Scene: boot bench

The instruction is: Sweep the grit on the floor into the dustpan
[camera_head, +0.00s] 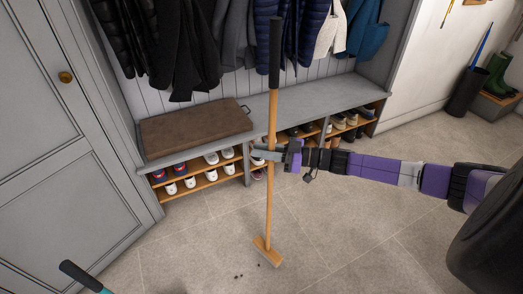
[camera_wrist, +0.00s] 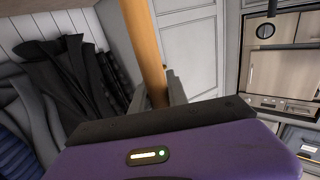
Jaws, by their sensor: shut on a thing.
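A broom (camera_head: 269,200) with a wooden handle, a black top grip and a wooden head (camera_head: 268,251) stands nearly upright in the head view. My gripper (camera_head: 270,157) is shut on its handle at about mid-height. The handle (camera_wrist: 147,50) also rises between the fingers in the wrist view. A few dark specks of grit (camera_head: 240,276) lie on the floor just left of and nearer than the broom head. A black handle with a teal part (camera_head: 80,272) shows at the lower left edge, perhaps the dustpan's; the rest is out of frame.
A grey bench (camera_head: 340,89) with a brown cushion (camera_head: 195,131) and shoe cubbies stands behind the broom. Coats hang above it. A grey cabinet door (camera_head: 70,130) is at left. Green boots (camera_head: 497,72) and a black bin stand far right. The tiled floor (camera_head: 330,240) is mostly clear.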

